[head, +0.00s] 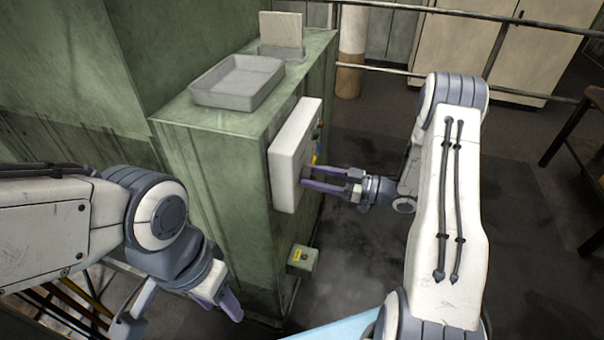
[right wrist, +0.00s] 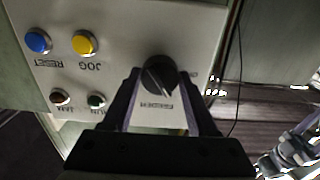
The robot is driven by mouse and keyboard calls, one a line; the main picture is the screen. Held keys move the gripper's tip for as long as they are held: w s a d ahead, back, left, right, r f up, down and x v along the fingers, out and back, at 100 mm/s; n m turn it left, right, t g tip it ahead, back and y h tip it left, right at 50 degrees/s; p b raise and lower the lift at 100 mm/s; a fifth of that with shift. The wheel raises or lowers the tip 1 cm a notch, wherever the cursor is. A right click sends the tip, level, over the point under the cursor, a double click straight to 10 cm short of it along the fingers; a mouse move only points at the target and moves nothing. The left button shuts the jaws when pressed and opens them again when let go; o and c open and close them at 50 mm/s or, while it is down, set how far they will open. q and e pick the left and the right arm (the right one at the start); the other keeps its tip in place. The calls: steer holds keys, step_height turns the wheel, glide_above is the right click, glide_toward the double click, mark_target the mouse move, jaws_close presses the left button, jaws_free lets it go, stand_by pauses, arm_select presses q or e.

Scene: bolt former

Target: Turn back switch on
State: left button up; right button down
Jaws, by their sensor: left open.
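A black rotary switch (right wrist: 160,75) with a pale pointer line sits on the face of the white control box (head: 290,160). Its label appears upside down in the right wrist view and is hard to read. My right gripper (head: 322,179) is at the box's front face. In the right wrist view the right gripper (right wrist: 160,88) has its fingers spread apart, one on each side of the switch; I cannot tell whether they touch it. In the head view the switch is hidden. My left gripper (head: 232,300) is open and empty, low in front of the green cabinet (head: 215,170).
The panel also carries a blue button (right wrist: 38,42), a yellow button (right wrist: 84,42), a red light (right wrist: 60,97) and a green light (right wrist: 96,100). A grey tray (head: 205,97) lies on the cabinet. A small green box (head: 302,260) is low on its side. Floor to the right is clear.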

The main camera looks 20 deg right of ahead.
steer(key=shift+r+m+p, duration=0.2)
steer(key=shift+m+p, duration=0.6)
steer(key=shift+p, duration=0.05)
steer(key=shift+f+m+p, duration=0.2)
steer(key=shift+m+p, duration=0.4)
steer(key=shift+m, duration=0.6)
steer(key=shift+r+m+p, duration=0.15)
steer(key=shift+m+p, duration=0.75)
steer(key=shift+m, duration=1)
steer(key=shift+c, duration=1.2)
jaws_free()
steer(key=shift+f, duration=0.2)
steer(key=v, duration=0.8)
